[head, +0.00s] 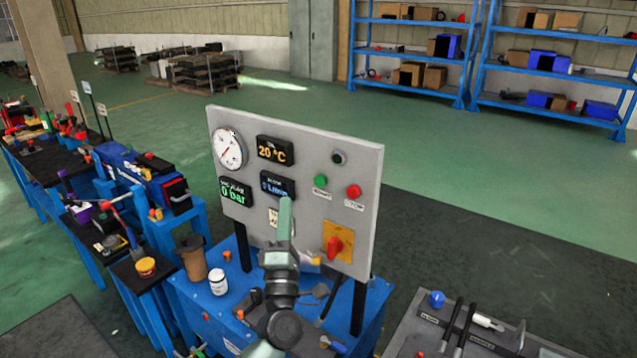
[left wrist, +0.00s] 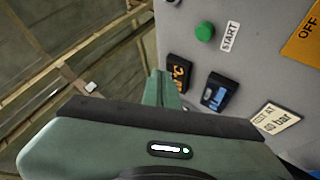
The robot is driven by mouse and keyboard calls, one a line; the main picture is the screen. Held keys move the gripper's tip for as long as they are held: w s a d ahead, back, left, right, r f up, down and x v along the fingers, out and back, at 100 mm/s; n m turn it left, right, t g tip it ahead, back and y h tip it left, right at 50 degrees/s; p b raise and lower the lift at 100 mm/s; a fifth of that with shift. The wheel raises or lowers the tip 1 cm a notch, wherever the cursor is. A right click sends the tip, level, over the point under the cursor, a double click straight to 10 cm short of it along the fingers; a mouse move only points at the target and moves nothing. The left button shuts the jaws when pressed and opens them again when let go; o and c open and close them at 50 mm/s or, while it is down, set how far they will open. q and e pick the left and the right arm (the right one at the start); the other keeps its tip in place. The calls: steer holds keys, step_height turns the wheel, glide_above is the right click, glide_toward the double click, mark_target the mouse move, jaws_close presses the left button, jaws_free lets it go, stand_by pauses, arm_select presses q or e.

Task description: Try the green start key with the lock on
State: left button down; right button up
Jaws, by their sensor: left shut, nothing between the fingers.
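The grey control panel (head: 300,215) stands upright on a blue bench. Its green START key (head: 320,181) is right of centre, and it also shows in the left wrist view (left wrist: 205,31). A red STOP button (head: 354,191) is to its right. Below, a red switch or lock (head: 335,245) sits on a yellow plate; I cannot make out its details. The left wrist view shows the plate's edge (left wrist: 305,35), marked OFF. My left gripper (head: 286,203) is shut and empty in front of the panel, below and left of the green key, with its fingers (left wrist: 160,90) apart from the key.
The panel also carries a round gauge (head: 229,149) and lit displays, one reading 0 bar (head: 235,192). A white jar (head: 218,282) and brown cup (head: 191,258) stand on the blue bench (head: 190,300). A grey tool table (head: 410,325) is at right. Open floor lies behind.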

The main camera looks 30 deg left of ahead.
mark_target(320, 181)
arm_select(q)
steer(key=w+b, duration=0.2)
steer(key=w, duration=0.6)
steer(key=shift+w+d, duration=0.3)
steer(key=shift+d, duration=0.05)
stand_by(0.8)
steer(key=shift+w+b, duration=0.1)
steer(key=shift+b, duration=0.25)
stand_by(0.6)
steer(key=shift+w, duration=0.3)
steer(key=shift+w+b, duration=0.4)
steer(key=shift+w, duration=0.05)
stand_by(0.7)
stand_by(0.3)
steer(key=shift+s+p, duration=0.45)
steer(key=shift+s, duration=0.45)
